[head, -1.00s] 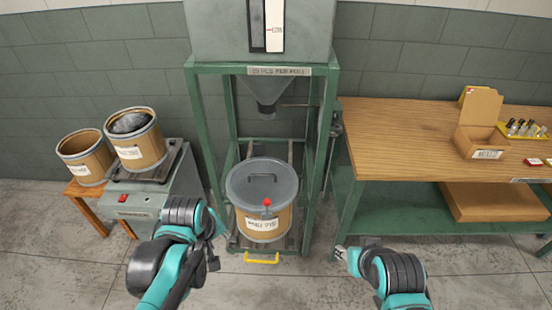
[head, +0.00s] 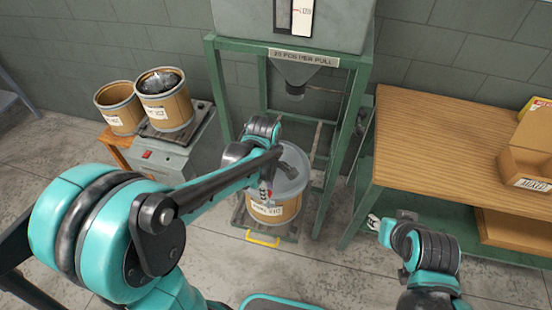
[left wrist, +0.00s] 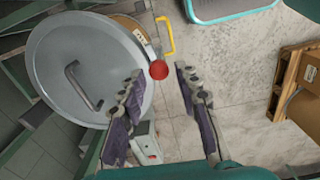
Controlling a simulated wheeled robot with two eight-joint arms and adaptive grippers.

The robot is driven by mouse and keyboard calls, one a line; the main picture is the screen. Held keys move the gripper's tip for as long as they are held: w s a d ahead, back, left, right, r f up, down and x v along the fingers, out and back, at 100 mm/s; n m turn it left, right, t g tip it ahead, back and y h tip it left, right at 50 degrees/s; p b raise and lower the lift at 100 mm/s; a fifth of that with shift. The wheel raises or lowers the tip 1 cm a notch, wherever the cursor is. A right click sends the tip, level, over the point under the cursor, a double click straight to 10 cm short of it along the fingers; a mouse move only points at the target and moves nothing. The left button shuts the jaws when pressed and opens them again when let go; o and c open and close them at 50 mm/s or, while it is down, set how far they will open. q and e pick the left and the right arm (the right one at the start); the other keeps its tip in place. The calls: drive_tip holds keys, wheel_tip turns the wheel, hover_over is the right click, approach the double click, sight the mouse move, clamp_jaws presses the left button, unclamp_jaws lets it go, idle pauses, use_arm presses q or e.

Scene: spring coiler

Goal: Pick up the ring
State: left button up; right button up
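A drum (head: 265,210) with a grey lid (head: 294,181) stands under the hopper frame. The lid's edge has a metal rim that may be the ring; I cannot tell it apart as a separate loose part. In the left wrist view the lid (left wrist: 112,45) fills the left side, with a bar handle on it. A red knob (left wrist: 159,70) shows at its rim. My left gripper (left wrist: 155,88) is open and empty, with the knob in line between its fingertips; contact cannot be told. In the head view my left arm hides part of the lid. My right gripper (head: 373,222) is left of the workbench's lower front.
A green frame (head: 355,130) surrounds the drum, with a yellow handle (head: 262,241) low in front. Two open drums (head: 165,100) stand at the left, one on a scale (head: 175,150). The workbench (head: 440,135) is at the right, holding a cardboard box (head: 525,160). Floor is clear in front.

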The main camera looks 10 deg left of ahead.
sight(279, 198)
use_arm(q)
drive_tip(key=shift+w+f, duration=0.1)
drive_tip(key=shift+f, duration=0.5)
wheel_tip(279, 198, down, 7)
drive_tip(key=b, duration=0.3)
clamp_jaws()
